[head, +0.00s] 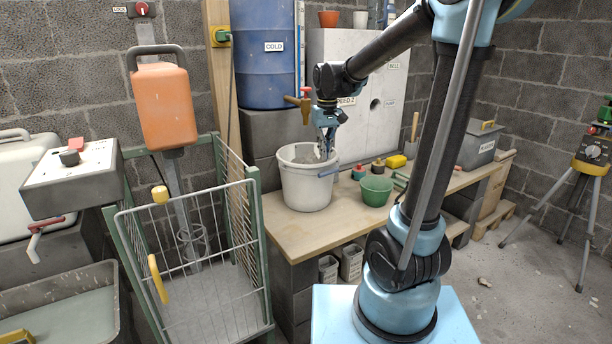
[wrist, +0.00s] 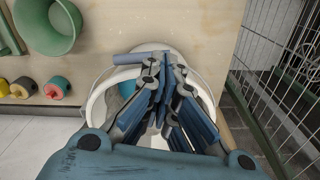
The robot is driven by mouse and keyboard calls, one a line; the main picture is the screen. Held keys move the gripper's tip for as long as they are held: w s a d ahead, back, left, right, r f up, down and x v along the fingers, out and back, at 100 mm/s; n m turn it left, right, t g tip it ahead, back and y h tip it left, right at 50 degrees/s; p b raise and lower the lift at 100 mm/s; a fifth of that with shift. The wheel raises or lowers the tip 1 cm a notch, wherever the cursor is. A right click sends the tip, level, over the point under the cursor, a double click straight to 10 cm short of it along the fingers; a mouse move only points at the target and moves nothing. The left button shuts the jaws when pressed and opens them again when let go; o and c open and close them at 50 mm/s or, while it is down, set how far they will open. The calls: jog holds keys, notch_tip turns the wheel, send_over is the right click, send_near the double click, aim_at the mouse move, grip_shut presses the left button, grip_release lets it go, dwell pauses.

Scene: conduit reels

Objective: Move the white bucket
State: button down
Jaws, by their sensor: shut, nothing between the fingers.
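The white bucket (head: 306,188) stands upright on the wooden workbench, below the blue barrel's tap. Its blue-grey handle grip (head: 329,171) shows at its right side. My gripper (head: 326,150) points down over the right part of the bucket's mouth. In the wrist view my gripper (wrist: 165,68) is shut and empty, and its fingers hide much of the bucket (wrist: 97,106). The handle grip (wrist: 140,55) shows just beside the fingertips there. I cannot tell whether the fingers touch the bucket or its handle.
A green bowl (head: 376,190) stands right of the bucket on the workbench (head: 285,232). A brass tap (head: 300,98) hangs above the bucket. A wire cage trolley (head: 215,262) stands left of the bench. The bench's front edge is clear.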

send_near(305, 173)
jog(key=w+f, duration=0.2)
jog(key=w, duration=0.2)
jog(key=shift+n, duration=0.4)
notch_tip(305, 173, down, 10)
jog(key=shift+a+r, duration=0.1)
jog(key=shift+a, duration=0.05)
jog(key=s+d, duration=0.6)
jog(key=s, duration=0.6)
jog(key=shift+s, duration=0.25)
